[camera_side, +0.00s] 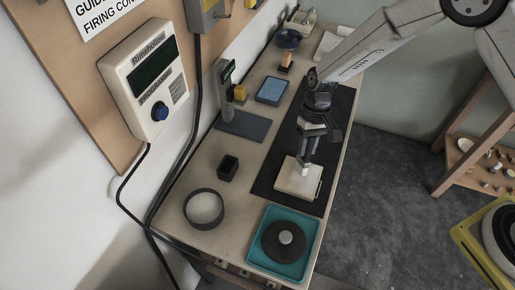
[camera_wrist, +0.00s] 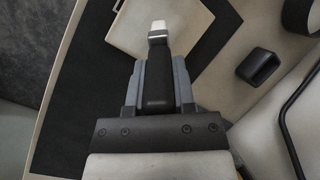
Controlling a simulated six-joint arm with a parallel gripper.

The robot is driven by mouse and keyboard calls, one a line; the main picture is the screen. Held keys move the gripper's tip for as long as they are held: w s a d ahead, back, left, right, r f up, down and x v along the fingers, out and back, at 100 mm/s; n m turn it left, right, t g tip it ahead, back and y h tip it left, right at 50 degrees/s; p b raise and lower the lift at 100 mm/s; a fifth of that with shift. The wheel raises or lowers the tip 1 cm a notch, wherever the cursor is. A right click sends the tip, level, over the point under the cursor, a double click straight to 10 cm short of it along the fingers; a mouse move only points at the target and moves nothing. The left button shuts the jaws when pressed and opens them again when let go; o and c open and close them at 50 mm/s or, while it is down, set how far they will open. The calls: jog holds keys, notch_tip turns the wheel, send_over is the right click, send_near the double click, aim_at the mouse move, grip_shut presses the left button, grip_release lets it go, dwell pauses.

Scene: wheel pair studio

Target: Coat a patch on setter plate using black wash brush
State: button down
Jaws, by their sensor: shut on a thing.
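The setter plate (camera_side: 291,184) is a pale cream square lying on a black mat (camera_side: 265,181) on the bench. It also shows in the wrist view (camera_wrist: 190,22), partly behind the brush. My gripper (camera_side: 306,150) is over the plate, pointing down. In the wrist view my gripper (camera_wrist: 157,82) is shut on the black handle of the brush (camera_wrist: 157,60). The brush's white tip (camera_wrist: 158,27) points at the plate and appears at its surface; I cannot tell whether it touches. No dark patch is visible on the plate.
A teal tray (camera_side: 253,252) with a dark round wheel (camera_side: 283,241) stands at the front. A grey ring (camera_side: 204,209) and a small black holder (camera_side: 228,167) stand left of the mat. A blue sponge-like block (camera_side: 272,90) lies farther back.

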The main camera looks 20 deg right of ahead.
jog(key=shift+w+d, duration=1.15)
jog(key=shift+d, duration=0.05)
jog(key=shift+s+a+f, duration=0.15)
jog(key=shift+s+a, duration=0.65)
jog(key=shift+s, duration=0.15)
jog(key=shift+s+a+f, duration=0.15)
jog(key=shift+s+a, duration=0.65)
jog(key=shift+s, duration=0.1)
jog(key=shift+w+r, duration=0.1)
jog(key=shift+r, duration=0.2)
jog(key=shift+s+a+r, duration=0.2)
jog(key=shift+s+a, duration=1.25)
jog(key=shift+a, duration=0.2)
jog(key=shift+w+d+f, duration=0.15)
jog(key=shift+w+d, duration=1.45)
jog(key=shift+d, duration=0.05)
